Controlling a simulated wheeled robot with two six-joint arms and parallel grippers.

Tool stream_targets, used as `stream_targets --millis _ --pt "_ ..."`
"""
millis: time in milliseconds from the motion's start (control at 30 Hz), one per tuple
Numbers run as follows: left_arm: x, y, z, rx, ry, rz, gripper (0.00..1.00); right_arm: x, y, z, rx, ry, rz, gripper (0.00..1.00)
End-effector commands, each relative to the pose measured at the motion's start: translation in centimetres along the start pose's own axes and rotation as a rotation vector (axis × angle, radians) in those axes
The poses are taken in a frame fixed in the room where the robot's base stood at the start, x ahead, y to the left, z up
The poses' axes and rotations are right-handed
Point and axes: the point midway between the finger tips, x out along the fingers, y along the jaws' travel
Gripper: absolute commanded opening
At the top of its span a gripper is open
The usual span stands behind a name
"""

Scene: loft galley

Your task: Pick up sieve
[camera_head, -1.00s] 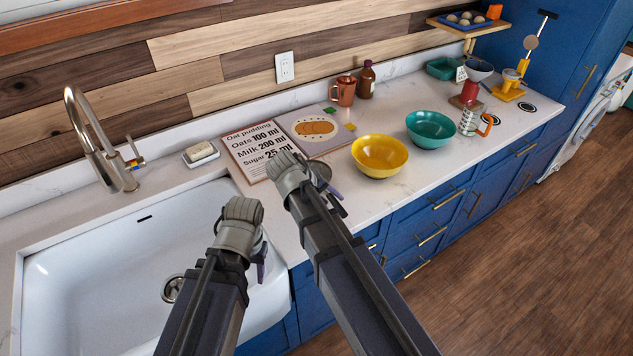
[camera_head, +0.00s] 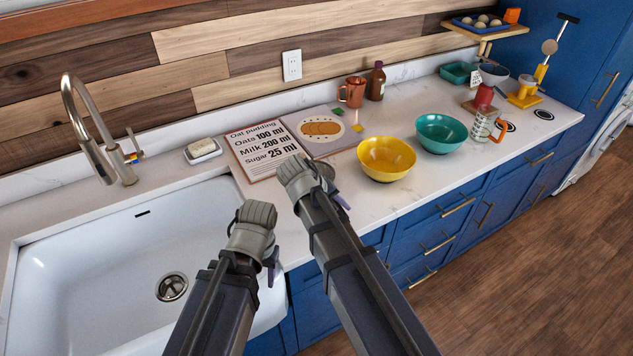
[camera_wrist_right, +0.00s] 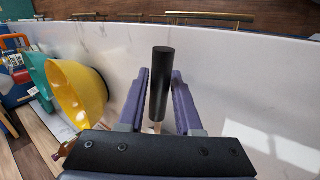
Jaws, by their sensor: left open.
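In the right wrist view a black cylindrical handle (camera_wrist_right: 160,80), which looks like the sieve's, stands between the two purple fingers of my right gripper (camera_wrist_right: 160,98). The fingers are apart, with a gap on each side of the handle. In the head view my right gripper (camera_head: 338,196) is over the counter, left of the yellow bowl, and mostly hides the sieve. A grey round edge (camera_head: 325,169) shows behind it; I cannot tell whether it is the sieve's. My left gripper (camera_head: 271,262) is open and empty, near the sink's right front corner.
The recipe board (camera_head: 262,148) lies behind my right gripper. The yellow bowl (camera_head: 387,158) and teal bowl (camera_head: 441,133) stand to its right. The sink (camera_head: 100,250) is at left. A copper mug (camera_head: 352,92), a brown bottle (camera_head: 376,82) and a glass mug (camera_head: 482,126) stand further off.

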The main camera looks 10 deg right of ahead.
Motion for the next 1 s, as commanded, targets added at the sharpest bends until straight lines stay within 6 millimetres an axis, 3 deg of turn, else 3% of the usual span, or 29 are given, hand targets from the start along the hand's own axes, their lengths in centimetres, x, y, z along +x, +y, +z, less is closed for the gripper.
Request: stream_targets --millis 33,300,1000 --pt "0.0 0.0 0.0 0.0 0.0 0.0 0.5 0.0 0.0 0.0 0.0 0.0 0.0 0.27" --pt "0.0 0.0 0.0 0.0 0.0 0.0 0.5 0.01 0.0 0.0 0.0 0.0 0.0 0.0" --pt "-0.62 -0.06 0.03 0.0 0.0 0.0 0.5 -0.51 0.35 -0.01 0.0 0.0 0.0 0.0"
